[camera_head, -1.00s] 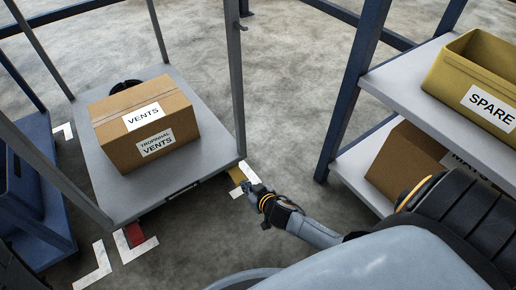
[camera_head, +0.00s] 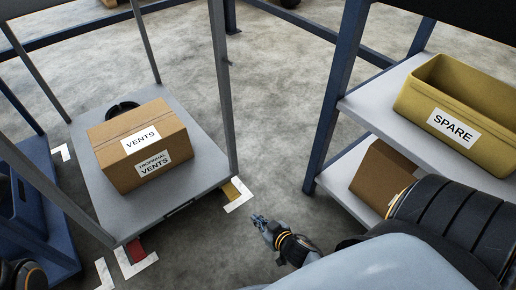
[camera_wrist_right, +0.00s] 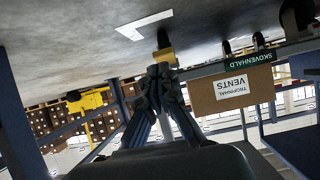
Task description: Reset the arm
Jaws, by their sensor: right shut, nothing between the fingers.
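My right gripper (camera_head: 262,222) is shut and empty, low over the floor between the trolley and the shelf rack in the head view. Its closed fingers also show in the right wrist view (camera_wrist_right: 160,85). My right arm comes in from the lower right. My left gripper cannot be made out; only a dark rounded part shows at the lower left corner of the head view. A cardboard box labelled VENTS (camera_head: 140,145) rests on the grey trolley deck (camera_head: 190,185), apart from my gripper. It also shows in the right wrist view (camera_wrist_right: 232,88).
A blue rack (camera_head: 335,90) at right holds a yellow SPARE bin (camera_head: 440,95) above and a cardboard box (camera_head: 378,178) below, close to my right arm. White floor marks (camera_head: 240,197) lie by the trolley's corner. Open concrete floor (camera_head: 280,80) lies behind.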

